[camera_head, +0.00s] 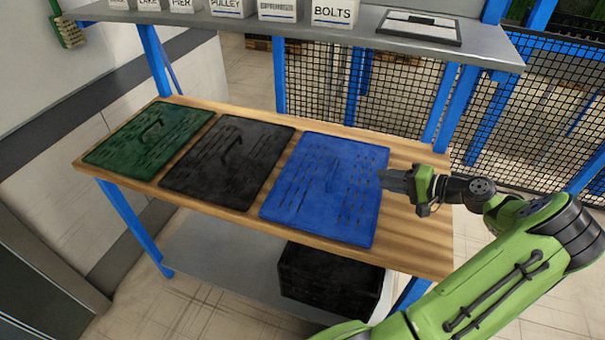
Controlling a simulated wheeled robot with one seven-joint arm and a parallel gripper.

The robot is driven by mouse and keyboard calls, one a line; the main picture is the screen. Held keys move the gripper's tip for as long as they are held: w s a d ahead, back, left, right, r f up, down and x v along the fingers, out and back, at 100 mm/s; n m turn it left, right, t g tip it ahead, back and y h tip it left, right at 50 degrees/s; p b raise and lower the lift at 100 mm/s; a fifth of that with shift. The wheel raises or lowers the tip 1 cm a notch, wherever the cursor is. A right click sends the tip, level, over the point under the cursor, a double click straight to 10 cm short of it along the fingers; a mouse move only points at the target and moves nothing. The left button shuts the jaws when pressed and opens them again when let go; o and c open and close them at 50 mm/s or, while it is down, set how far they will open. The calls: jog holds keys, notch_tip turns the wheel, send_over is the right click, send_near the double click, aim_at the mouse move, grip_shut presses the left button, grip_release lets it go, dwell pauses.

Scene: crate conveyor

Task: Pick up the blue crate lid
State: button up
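The blue crate lid (312,203) lies flat on the wooden bench top, the rightmost of three lids. It has rows of slots; a raised handle near its middle is hard to make out. My gripper (384,180) points left at the lid's right edge, and its tip overlaps that edge in the picture. I cannot tell its exact height above the bench. The fingers are seen from the side and look dark grey, so their opening is unclear. I see nothing hanging from them.
A black lid (222,180) and a green lid (135,150) lie to the left on the wooden bench (408,245). A shelf (340,36) with labelled boxes overhangs the back. A black crate (325,282) stands on the lower shelf. Blue posts and mesh fencing (540,110) are behind.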

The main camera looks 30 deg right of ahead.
jog(key=b, duration=0.2)
send_near(339, 180)
jog(key=w, duration=0.1)
jog(key=w+a+r, duration=0.1)
jog(key=w, duration=0.1)
jog(key=w+r, duration=0.1)
jog(key=shift+w+a, duration=0.15)
jog(key=shift+a, duration=0.1)
jog(key=x, duration=0.5)
jog(key=shift+w+a+f+b, duration=0.1)
jog(key=shift+b, duration=0.2)
jog(key=shift+c, duration=0.7)
grip_shut()
